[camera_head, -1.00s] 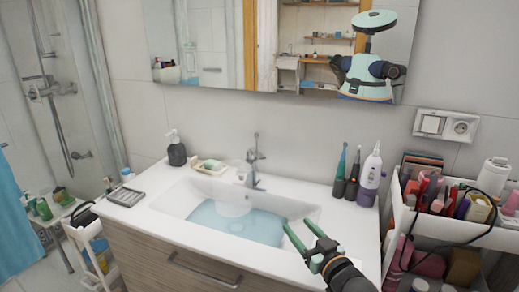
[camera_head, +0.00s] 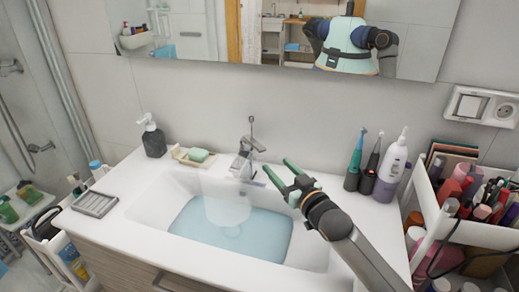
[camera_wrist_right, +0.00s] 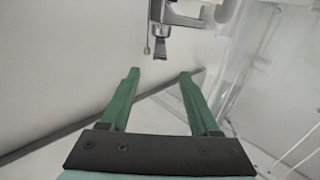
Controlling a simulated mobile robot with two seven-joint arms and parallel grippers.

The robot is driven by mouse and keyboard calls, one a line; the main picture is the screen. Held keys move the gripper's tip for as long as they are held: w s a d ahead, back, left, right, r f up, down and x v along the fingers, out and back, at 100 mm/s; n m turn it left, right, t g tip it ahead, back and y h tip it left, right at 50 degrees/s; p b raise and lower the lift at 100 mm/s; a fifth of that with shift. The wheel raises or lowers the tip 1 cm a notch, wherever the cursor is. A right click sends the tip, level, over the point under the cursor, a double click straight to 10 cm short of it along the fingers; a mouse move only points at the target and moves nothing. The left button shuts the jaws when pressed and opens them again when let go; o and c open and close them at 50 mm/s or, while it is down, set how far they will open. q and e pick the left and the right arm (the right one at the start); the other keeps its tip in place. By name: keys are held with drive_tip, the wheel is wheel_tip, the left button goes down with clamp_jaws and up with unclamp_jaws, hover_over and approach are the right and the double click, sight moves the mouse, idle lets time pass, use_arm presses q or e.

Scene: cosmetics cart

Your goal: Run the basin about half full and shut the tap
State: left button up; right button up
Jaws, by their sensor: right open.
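The white basin (camera_head: 150,205) is set in the counter and holds pale blue water (camera_head: 262,232) across its floor, with bare wall above the waterline. The chrome tap (camera_head: 246,162) stands at the basin's back edge. A translucent pale shape (camera_head: 228,208) shows below the spout, seemingly running water. My right gripper (camera_head: 277,166) is open and empty, just right of the tap and apart from it. In the right wrist view, the tap (camera_wrist_right: 162,38) lies ahead of the open fingers (camera_wrist_right: 159,73). My left gripper is out of view.
A soap dispenser (camera_head: 153,138) and a soap dish (camera_head: 182,156) stand left of the tap. A grey tray (camera_head: 94,204) lies on the left counter. Toothbrushes (camera_head: 356,160) and a white-purple bottle (camera_head: 391,168) stand right, near the cosmetics cart (camera_head: 468,232).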

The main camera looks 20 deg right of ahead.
sight(263, 151)
drive_tip(key=shift+w+a+b, duration=0.35)
drive_tip(key=shift+w+b, duration=0.65)
drive_tip(key=shift+w, duration=0.75)
drive_tip(key=shift+w+a+b, duration=0.35)
drive_tip(key=shift+w+b, duration=0.65)
drive_tip(key=shift+w, duration=0.8)
drive_tip(key=shift+w+a+b, duration=0.35)
drive_tip(key=shift+w+b, duration=0.65)
drive_tip(key=shift+w, duration=0.75)
clamp_jaws()
